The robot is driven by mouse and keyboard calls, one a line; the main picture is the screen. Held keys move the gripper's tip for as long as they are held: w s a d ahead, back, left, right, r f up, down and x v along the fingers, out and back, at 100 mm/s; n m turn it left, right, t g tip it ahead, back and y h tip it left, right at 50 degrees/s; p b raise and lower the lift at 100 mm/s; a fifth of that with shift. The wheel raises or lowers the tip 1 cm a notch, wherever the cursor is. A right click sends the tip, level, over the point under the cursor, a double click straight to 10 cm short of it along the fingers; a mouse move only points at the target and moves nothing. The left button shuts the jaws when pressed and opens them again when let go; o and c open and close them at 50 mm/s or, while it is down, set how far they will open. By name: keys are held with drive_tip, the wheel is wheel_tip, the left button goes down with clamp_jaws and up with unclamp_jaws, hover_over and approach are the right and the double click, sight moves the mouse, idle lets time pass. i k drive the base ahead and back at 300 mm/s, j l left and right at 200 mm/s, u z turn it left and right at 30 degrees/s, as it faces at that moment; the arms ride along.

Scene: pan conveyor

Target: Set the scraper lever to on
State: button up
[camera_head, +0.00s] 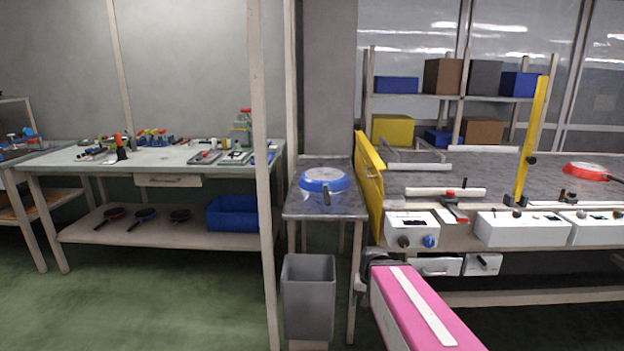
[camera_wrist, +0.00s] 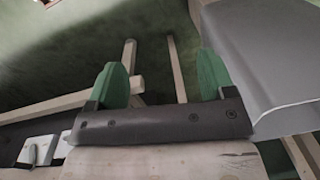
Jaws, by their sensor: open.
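I cannot tell for sure which part is the scraper lever. A small red-knobbed part (camera_head: 450,194) stands at the front of the conveyor bench. Beside it are a white box with a black knob and a blue knob (camera_head: 411,226) and a white control box with small dark levers (camera_head: 508,229). Another white control box (camera_head: 597,231) sits at the right edge. Their settings are too small to read. My gripper is low in front of the bench, partly hidden by my pink arm. In the wrist view my gripper (camera_wrist: 158,68) shows two green fingers, apart and empty.
A grey bin (camera_head: 308,297) stands left of my gripper. A small table (camera_head: 300,209) holds a blue pan (camera_head: 324,179). A yellow upright panel (camera_head: 369,185) and a yellow post (camera_head: 531,140) rise at the bench. A red pan (camera_head: 587,171) lies at right.

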sight(482, 263)
drive_tip(key=k+l, duration=0.25)
drive_tip(key=k, duration=0.25)
drive_tip(key=k+l, duration=0.2)
drive_tip(key=k, duration=0.3)
